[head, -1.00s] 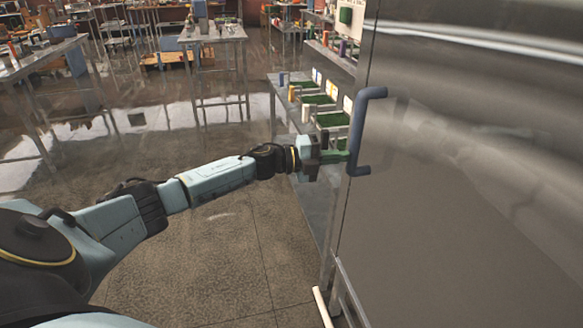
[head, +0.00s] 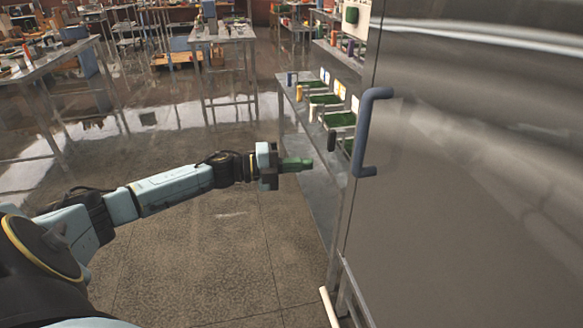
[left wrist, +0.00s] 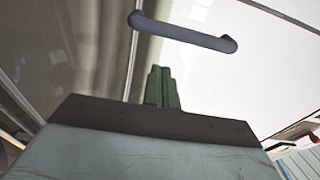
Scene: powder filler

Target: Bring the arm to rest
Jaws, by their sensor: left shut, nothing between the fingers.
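My left gripper (head: 298,164) is shut and empty, its green fingers together. It points right, toward the large steel door (head: 460,190) on the right, and stands apart from it. The door's blue-grey handle (head: 366,132) is to the right of and above the fingers. In the left wrist view, the shut fingers (left wrist: 162,90) show below the handle (left wrist: 182,31), with a clear gap between them. My left arm stretches in from the lower left over open floor. My right gripper is not in view.
A long metal bench (head: 318,180) with green trays (head: 339,119) and several small bottles stands behind the handle, left of the door. A metal table (head: 222,36) is farther back, another at the far left. The floor (head: 190,265) around my left arm is clear.

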